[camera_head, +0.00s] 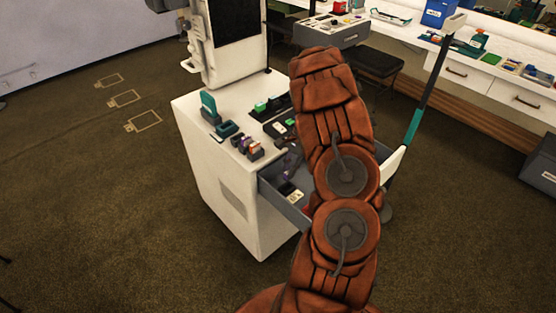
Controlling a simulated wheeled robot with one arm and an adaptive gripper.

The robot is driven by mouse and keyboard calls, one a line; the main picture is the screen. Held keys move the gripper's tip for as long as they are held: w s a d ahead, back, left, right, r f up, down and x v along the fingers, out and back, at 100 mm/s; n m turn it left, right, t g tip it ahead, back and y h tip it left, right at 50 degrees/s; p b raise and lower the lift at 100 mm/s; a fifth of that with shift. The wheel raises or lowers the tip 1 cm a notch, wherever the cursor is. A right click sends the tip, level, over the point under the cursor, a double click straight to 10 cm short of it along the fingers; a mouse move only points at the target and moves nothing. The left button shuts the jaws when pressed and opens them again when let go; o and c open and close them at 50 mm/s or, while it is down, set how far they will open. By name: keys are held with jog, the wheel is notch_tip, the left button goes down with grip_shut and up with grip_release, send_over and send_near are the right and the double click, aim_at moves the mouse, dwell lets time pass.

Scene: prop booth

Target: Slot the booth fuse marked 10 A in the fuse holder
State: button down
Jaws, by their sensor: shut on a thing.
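My orange arm fills the middle of the head view and hides much of what lies behind it. A small dark grey part beside it, over the open drawer, looks like my gripper (291,156). It is shut on a small piece that looks purple. The arm hides most of both, and no 10 A mark is legible. Dark units (272,106) with green parts sit further back on this top. I cannot make out which thing is the fuse holder.
The white cabinet (226,192) has an open grey drawer (270,190) holding a white-labelled item (296,196). A teal-and-dark device (209,106) stands at the top's left edge. A white counter (470,68) and a dark stool (377,63) are behind.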

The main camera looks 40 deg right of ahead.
jog(key=shift+w+f, duration=0.1)
jog(key=shift+w, duration=0.25)
jog(key=shift+s+d+f, duration=0.1)
jog(key=shift+f, duration=1.7)
jog(key=shift+f+b, duration=0.6)
jog(key=shift+b, duration=0.05)
jog(key=shift+f, duration=0.3)
jog(key=shift+f+b, duration=0.3)
jog(key=shift+f, duration=0.05)
dwell(0.6)
jog(key=c, duration=1)
grip_release()
jog(key=shift+c, duration=0.2)
jog(key=shift+r, duration=0.1)
